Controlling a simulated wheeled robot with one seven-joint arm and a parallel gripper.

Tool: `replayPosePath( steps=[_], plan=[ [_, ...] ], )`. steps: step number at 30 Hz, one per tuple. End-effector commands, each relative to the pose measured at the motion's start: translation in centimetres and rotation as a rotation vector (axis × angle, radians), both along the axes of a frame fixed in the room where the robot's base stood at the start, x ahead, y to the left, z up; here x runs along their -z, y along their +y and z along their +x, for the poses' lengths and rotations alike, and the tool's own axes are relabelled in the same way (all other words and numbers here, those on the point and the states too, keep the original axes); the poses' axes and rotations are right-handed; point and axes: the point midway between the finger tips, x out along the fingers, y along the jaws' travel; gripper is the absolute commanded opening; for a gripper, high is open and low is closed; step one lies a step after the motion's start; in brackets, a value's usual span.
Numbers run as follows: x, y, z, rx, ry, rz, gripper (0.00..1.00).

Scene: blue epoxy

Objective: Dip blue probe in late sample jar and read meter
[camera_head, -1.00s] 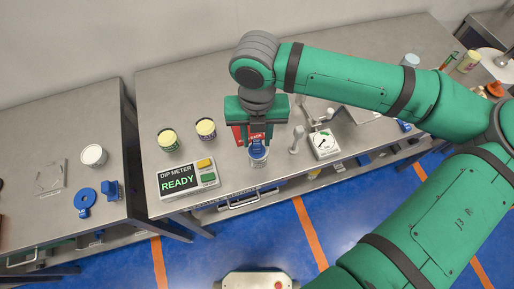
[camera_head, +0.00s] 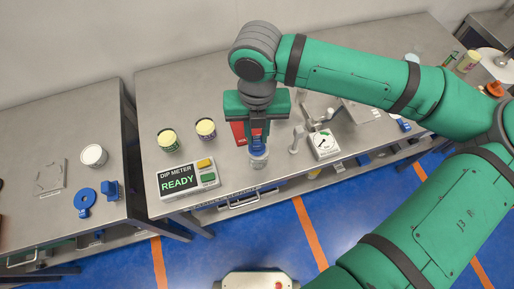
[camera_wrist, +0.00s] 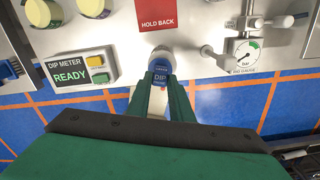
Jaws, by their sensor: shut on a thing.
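My gripper (camera_head: 258,143) points down near the front edge of the middle bench. It is shut on the blue probe (camera_wrist: 161,77), marked DIP in the wrist view.
A red HOLD BACK card (camera_wrist: 159,15) lies behind the jar. A pressure gauge (camera_head: 323,144) and upright fitting (camera_head: 297,139) stand to its right. Two yellow-topped jars (camera_head: 168,140) (camera_head: 206,129) stand behind the meter. The left bench holds a white-topped jar (camera_head: 94,156) and blue holders (camera_head: 85,200).

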Motion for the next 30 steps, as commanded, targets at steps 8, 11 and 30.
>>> replayPosePath(
  steps=[8, 11, 30],
  plan=[
    [-0.9, 0.0, 0.0, 0.000, -0.001, 0.000, 0.00],
    [-1.7, 0.0, 0.0, 0.000, -0.001, 0.001, 0.00],
    [-6.3, 0.0, 0.0, 0.000, 0.000, 0.000, 0.00]
  ],
)
